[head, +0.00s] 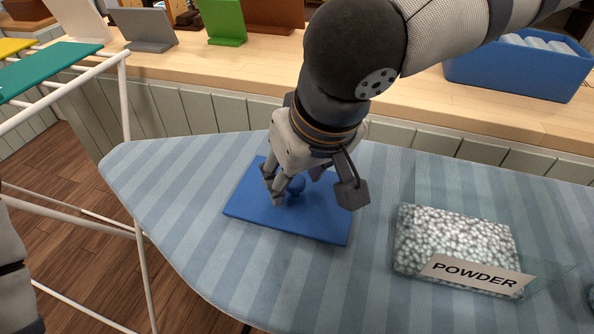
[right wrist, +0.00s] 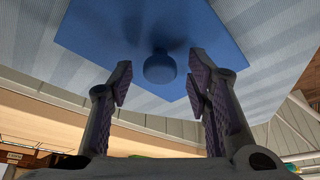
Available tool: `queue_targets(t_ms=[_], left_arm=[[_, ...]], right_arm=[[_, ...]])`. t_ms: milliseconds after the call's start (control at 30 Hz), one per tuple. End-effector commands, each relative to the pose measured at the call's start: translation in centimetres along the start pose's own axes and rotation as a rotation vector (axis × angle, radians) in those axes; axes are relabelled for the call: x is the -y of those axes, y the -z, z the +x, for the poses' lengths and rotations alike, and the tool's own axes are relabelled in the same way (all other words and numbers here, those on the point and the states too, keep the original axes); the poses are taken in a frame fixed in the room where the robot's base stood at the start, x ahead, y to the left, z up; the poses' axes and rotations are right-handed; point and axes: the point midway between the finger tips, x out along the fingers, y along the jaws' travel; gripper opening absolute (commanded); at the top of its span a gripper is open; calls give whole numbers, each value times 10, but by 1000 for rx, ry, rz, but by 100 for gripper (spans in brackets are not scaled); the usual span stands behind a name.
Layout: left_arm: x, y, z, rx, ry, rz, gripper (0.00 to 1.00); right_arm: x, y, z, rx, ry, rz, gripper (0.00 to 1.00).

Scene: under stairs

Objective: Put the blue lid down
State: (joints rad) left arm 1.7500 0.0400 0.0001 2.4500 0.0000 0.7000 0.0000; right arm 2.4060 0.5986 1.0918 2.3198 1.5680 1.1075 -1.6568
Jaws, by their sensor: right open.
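The blue lid (head: 248,205) is a flat square plate with a round knob (head: 296,186) in its middle. It appears to lie flat on the striped ironing board (head: 180,205). My right gripper (head: 305,188) is above the lid, pointing down, with its fingers apart on either side of the knob. In the right wrist view, the lid (right wrist: 105,30) fills the top middle. Its knob (right wrist: 160,68) shows between the open fingertips, with gaps on both sides. My left gripper is out of view; only part of my left arm shows at the left edge.
A clear bin of white beads with a POWDER label (head: 474,273) stands right of the lid. A white drying rack (head: 135,190) is at the left. Behind, a wooden counter (head: 185,65) holds a green board (head: 222,22) and a blue crate (head: 515,72). The board's left end is clear.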

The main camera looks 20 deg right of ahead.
Motion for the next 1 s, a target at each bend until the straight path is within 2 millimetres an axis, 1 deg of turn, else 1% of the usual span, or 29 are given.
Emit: queue_targets(t_ms=[67, 133, 167, 300, 400, 533, 600, 700, 1000], left_arm=[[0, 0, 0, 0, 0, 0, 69], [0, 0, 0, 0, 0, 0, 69], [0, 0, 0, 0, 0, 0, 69], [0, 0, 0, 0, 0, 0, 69], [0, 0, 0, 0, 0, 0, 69], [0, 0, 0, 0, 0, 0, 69], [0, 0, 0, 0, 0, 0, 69], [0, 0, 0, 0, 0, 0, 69], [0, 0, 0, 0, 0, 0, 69]], right_arm=[[0, 2, -4, -2, 1, 1, 45], [0, 3, -15, -5, 1, 0, 45], [0, 3, -22, -7, 1, 1, 45], [0, 3, -63, -8, 1, 1, 45], [0, 3, -88, -6, 1, 1, 45], [0, 2, -112, -3, 1, 1, 45], [0, 2, -119, -2, 1, -1, 45], [0, 1, -124, 0, 1, -1, 45], [0, 1, -123, 1, 1, -1, 45]])
